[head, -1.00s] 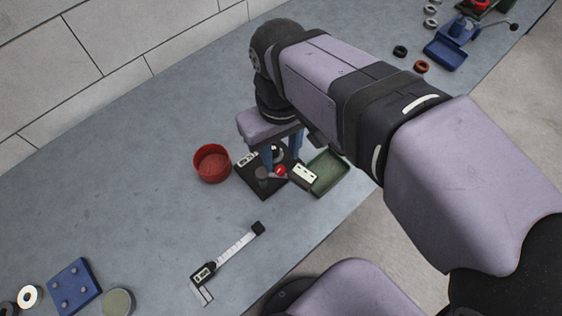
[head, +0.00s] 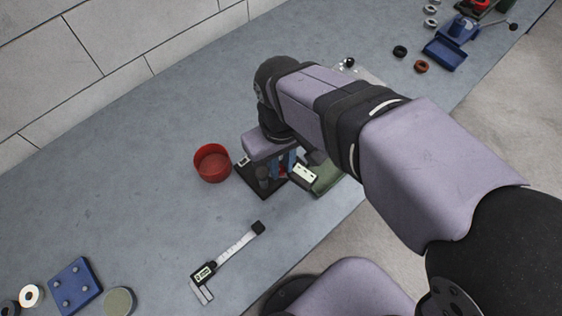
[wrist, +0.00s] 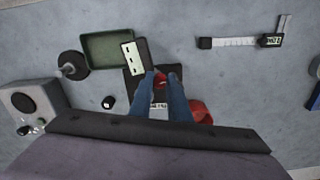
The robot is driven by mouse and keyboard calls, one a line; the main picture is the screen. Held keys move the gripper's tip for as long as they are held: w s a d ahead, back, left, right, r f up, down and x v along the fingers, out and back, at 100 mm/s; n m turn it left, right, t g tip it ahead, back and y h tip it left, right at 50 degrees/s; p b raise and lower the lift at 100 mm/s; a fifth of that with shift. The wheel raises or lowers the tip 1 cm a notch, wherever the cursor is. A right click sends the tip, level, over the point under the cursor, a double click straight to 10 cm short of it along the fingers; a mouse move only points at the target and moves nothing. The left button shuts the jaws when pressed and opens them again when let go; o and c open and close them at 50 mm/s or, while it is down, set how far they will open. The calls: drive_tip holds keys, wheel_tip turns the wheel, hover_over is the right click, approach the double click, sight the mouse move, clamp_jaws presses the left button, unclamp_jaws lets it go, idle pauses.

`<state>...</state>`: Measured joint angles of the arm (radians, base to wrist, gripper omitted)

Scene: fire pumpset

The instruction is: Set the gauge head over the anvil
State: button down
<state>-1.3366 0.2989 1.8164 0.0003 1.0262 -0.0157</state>
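The gauge stand has a black base (head: 252,184) on the bench, between the red bowl and the green tray. A white-faced box with dark marks (head: 305,173), seemingly the gauge head, sits at its right side; it shows upper left of the fingertips in the wrist view (wrist: 132,57). A small red knob (wrist: 161,79) lies between the tips of my blue-fingered gripper (wrist: 161,76). My gripper (head: 283,166) is low over the base. Contact between fingers and knob is unclear. The anvil cannot be made out clearly; fingers and wrist cover part of the stand.
The red bowl (head: 212,163) stands close left of the stand, and the green tray (head: 327,181) close right. A digital caliper (head: 228,254) lies in front. A blue pegged block (head: 75,285) is at lower left. Bench between caliper and stand is clear.

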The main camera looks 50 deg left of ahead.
drive_tip(key=shift+w+a+n+p, duration=0.1)
drive_tip(key=shift+n+p, duration=0.2)
drive_tip(key=shift+n, duration=0.1)
drive_tip(key=n+p, duration=0.1)
drive_tip(key=n, duration=0.1)
drive_tip(key=shift+w+a+r+n+p, duration=0.15)
drive_tip(key=shift+w+a+n+p, duration=0.15)
drive_tip(key=shift+w+a+p, duration=0.1)
drive_tip(key=shift+a+n+p, duration=0.75)
drive_tip(key=shift+n+p, duration=0.15)
drive_tip(key=shift+n, duration=1.2)
drive_tip(key=shift+a+n+p, duration=0.75)
drive_tip(key=shift+n+p, duration=0.2)
drive_tip(key=shift+n, duration=1.15)
drive_tip(key=shift+a+n+p, duration=0.75)
drive_tip(key=shift+n+p, duration=0.15)
drive_tip(key=shift+n, duration=1.2)
drive_tip(key=c, duration=1.7)
unclamp_jaws()
drive_tip(key=shift+o, duration=0.2)
